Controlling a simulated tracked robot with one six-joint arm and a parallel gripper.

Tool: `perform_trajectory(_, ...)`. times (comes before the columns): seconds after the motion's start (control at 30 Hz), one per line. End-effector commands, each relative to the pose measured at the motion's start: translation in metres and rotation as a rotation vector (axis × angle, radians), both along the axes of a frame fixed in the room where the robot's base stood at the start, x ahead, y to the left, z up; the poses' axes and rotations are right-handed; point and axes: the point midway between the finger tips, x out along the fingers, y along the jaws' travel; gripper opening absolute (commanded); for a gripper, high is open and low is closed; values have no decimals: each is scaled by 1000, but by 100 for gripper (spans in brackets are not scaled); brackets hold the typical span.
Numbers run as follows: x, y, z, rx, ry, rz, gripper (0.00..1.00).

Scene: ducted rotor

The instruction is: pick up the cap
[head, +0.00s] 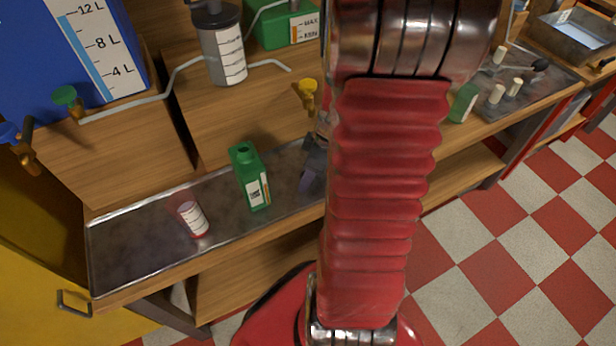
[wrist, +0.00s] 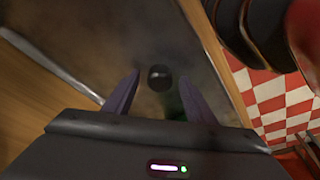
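A small dark round thing, which looks like the cap (wrist: 159,77), lies on the metal tray in the wrist view. It sits ahead of my gripper (wrist: 160,97), roughly midway between the two fingers. The fingers are apart with nothing held between them. A dark green patch shows by the right finger, too dim to make out. In the head view my gripper (head: 312,168) is low over the tray, partly hidden behind my red arm. I cannot make out the cap there. A green bottle (head: 250,180) stands upright on the tray, left of my gripper.
The metal tray (head: 130,245) lies along the wooden bench. Taps with yellow (head: 307,86) and green (head: 65,95) handles jut out above. Another green container (head: 463,103) is right of my arm.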

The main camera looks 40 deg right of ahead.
Motion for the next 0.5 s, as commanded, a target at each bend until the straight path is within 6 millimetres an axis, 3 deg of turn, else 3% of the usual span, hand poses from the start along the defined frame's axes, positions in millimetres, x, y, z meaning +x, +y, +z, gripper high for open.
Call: perform_trajectory(0.5,0,0,0,0,0,0,14)
